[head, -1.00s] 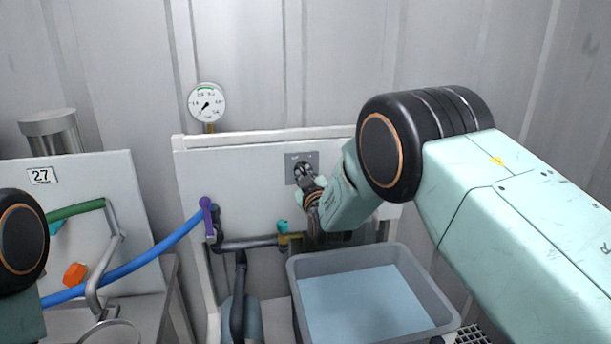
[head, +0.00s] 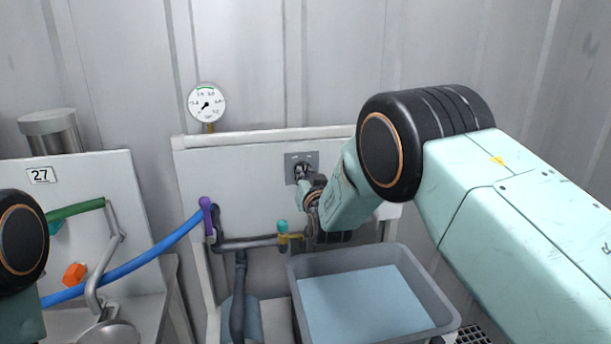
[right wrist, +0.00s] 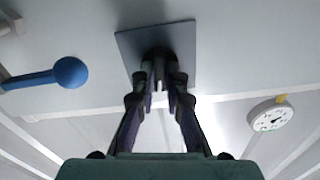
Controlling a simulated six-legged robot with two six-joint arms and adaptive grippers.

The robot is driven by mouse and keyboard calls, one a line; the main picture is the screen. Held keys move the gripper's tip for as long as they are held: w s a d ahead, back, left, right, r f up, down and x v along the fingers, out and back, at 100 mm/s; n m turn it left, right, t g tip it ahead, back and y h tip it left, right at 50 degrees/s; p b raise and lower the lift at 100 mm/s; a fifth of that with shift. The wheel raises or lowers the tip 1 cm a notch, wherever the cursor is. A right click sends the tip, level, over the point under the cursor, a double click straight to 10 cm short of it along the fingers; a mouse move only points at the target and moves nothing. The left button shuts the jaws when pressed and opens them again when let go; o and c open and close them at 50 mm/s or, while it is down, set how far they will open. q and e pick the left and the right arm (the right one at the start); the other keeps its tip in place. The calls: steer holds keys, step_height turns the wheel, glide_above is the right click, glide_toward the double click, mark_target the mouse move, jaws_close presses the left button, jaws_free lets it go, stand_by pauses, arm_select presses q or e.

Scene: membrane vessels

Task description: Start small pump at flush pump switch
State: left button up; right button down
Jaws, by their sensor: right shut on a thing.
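The flush pump switch is a grey plate (head: 312,159) with a dark knob on the white upright panel, below and right of the pressure gauge. My right gripper (head: 304,176) reaches it from the lower right and is shut on the dark knob. In the right wrist view, the fingers (right wrist: 160,84) close around the knob in front of the plate (right wrist: 184,42), and they hide most of it. The knob's exact angle is hard to make out. My left gripper is out of view; only part of my left arm shows at the left edge.
A round gauge (head: 207,103) sits on the panel's top left. A grey tub (head: 437,300) of bluish water stands below my right arm. Dark pipes with a teal-handled valve (head: 282,228) run under the switch. A blue hose (head: 150,262) leads left to a board marked 27.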

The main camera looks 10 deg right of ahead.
steer(key=shift+w+r+m, duration=0.1)
steer(key=shift+r+m, duration=0.05)
steer(key=shift+m, duration=0.8)
steer(key=shift+r+m, duration=0.15)
steer(key=shift+m, duration=0.8)
steer(key=c, duration=1.4)
jaws_free()
steer(key=shift+c, duration=0.2)
steer(key=o, duration=0.5)
steer(key=shift+w+f, duration=0.1)
steer(key=shift+f, duration=0.05)
steer(key=shift+c, duration=0.2)
steer(key=shift+o, duration=1.3)
steer(key=shift+f, duration=0.1)
steer(key=shift+f, duration=0.1)
